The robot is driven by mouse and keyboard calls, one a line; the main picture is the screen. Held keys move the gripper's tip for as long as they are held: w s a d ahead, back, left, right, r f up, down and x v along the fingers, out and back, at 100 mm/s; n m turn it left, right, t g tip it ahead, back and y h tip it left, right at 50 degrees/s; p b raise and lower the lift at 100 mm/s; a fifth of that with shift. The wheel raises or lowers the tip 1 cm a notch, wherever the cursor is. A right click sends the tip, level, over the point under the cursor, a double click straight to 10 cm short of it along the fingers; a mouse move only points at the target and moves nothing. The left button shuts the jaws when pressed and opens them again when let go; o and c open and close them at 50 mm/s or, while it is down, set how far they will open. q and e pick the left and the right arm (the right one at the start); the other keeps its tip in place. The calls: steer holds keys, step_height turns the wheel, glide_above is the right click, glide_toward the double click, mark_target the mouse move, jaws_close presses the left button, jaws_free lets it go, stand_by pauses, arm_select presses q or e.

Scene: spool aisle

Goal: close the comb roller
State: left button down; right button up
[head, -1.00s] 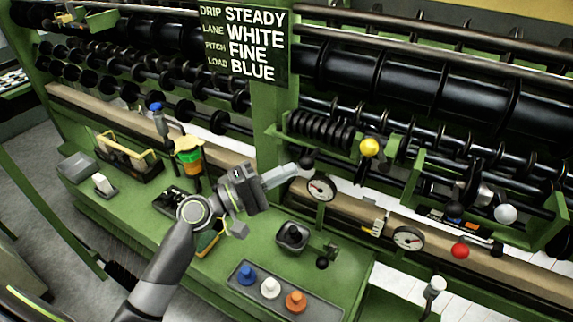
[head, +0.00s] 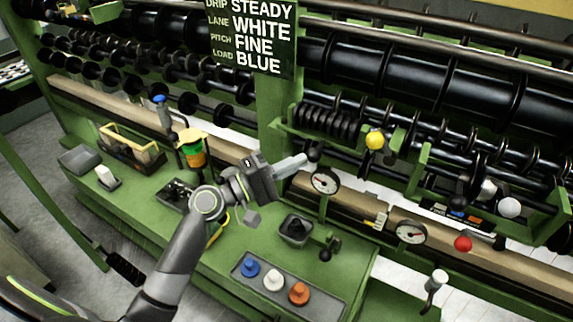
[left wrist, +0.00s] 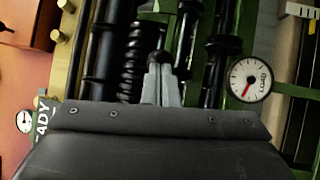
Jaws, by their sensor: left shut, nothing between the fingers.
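The ridged black roller (head: 325,121), which looks like the comb roller, lies in a green bracket on the machine in the head view. Its ridges also show in the left wrist view (left wrist: 134,55). A black ball knob (head: 314,150) sits below its left end, and a yellow ball knob (head: 375,140) stands at its right end. My left gripper (head: 303,160) is shut and empty, its tips close to the black knob; I cannot tell whether they touch it. The shut fingers (left wrist: 161,84) point toward the rollers in the left wrist view. My right gripper is out of view.
A dial gauge (head: 324,181) is just below the fingertips. It looks like the LOAD dial in the left wrist view (left wrist: 250,80). A second gauge (head: 410,232) and red knob (head: 463,244) are to the right. The sign (head: 253,38) hangs above. Colored buttons (head: 273,281) are below.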

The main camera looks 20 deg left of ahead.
arm_select(q)
steer(key=shift+r, duration=0.3)
steer(key=b+v, duration=0.7)
steer(key=v, duration=0.5)
steer(key=shift+f+b, duration=0.4)
